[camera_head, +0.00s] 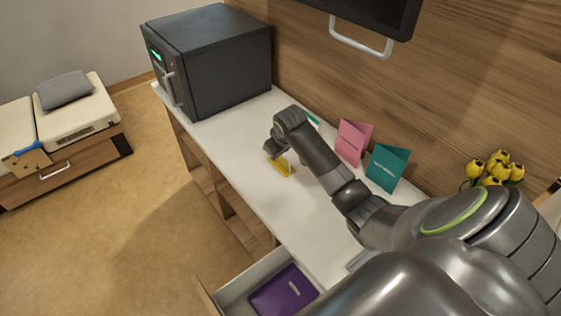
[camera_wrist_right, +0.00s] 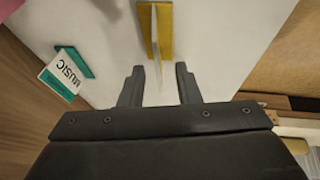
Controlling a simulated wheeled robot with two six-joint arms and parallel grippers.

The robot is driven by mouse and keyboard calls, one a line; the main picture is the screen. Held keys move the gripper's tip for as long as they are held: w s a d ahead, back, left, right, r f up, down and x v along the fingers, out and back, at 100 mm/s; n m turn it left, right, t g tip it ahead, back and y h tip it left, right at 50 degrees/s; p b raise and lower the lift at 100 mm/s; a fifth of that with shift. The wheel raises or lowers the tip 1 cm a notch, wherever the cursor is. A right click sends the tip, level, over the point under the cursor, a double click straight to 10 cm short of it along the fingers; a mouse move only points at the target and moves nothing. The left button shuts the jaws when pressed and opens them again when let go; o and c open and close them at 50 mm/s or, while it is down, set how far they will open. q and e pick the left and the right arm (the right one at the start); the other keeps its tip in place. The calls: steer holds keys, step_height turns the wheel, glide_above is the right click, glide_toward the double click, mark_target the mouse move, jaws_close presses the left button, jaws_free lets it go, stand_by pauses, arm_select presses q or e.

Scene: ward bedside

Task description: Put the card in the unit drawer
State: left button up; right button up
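A yellow piece (camera_head: 281,166) stands on the white counter below my right gripper (camera_head: 272,147). A pink folded card (camera_head: 353,141) and a teal folded card (camera_head: 387,167) stand farther back. I cannot tell which is the task's card. An open drawer (camera_head: 235,291) under the counter holds a purple book (camera_head: 284,291). My left gripper is out of view.
A small teal-and-white MUSIC sign (camera_wrist_right: 66,72) stands beside the gripper, near the wood back wall. A dark box (camera_head: 216,58) with a green display sits at the counter's far end. Yellow tulips (camera_head: 495,168) stand at right. A dark panel with a handle (camera_head: 361,38) hangs above.

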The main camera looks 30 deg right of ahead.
mark_target(280, 160)
steer(key=shift+x, duration=2.65)
steer(key=shift+s+d, duration=0.1)
jaws_close()
